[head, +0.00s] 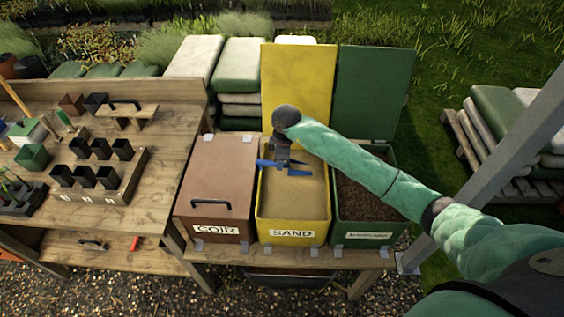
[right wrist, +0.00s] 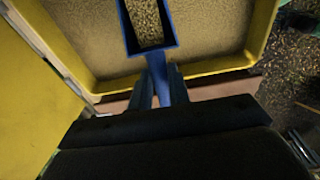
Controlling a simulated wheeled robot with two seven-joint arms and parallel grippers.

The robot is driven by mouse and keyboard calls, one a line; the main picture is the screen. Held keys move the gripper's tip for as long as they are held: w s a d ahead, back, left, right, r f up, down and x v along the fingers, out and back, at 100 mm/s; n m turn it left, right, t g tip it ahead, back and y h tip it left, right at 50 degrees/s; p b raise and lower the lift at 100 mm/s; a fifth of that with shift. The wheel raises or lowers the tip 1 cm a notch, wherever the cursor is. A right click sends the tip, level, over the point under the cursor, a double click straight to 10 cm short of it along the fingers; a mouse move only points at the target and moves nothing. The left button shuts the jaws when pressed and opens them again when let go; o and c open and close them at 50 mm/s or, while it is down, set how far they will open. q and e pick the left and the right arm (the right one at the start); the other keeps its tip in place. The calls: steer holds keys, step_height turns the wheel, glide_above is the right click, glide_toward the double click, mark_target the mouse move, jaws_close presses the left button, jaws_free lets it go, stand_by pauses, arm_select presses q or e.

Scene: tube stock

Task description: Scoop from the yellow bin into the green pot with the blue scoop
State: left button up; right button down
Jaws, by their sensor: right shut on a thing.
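The yellow bin (head: 293,231), labelled SAND, stands open with tan sand inside and its yellow lid raised behind it. My right gripper (head: 282,154) is over the bin and shut on the handle of the blue scoop (head: 290,168). In the right wrist view, the blue scoop (right wrist: 172,88) extends from between the fingers, over the sand, and tan grains show inside it. I cannot tell whether the scoop touches the sand surface. The green pot (head: 33,157) stands on the wooden bench at the left, away from the gripper. My left gripper is not in view.
A closed brown COIR bin (head: 218,180) stands left of the yellow bin. An open green bin (head: 365,213) with dark brown contents stands right. The bench (head: 170,120) holds a tray of several black pots (head: 97,178) and a small wooden stand (head: 127,112). A grey post (head: 500,145) rises at right.

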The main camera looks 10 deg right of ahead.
steer(key=shift+h, duration=0.6)
steer(key=shift+w+a+r, duration=0.1)
steer(key=shift+a+r, duration=0.25)
steer(key=shift+r, duration=0.3)
steer(key=shift+w+a+r, duration=0.15)
steer(key=shift+a+r, duration=0.25)
steer(key=shift+r, duration=0.2)
steer(key=shift+w+a+r, duration=0.1)
steer(key=shift+a+r, duration=0.25)
steer(key=shift+r, duration=0.3)
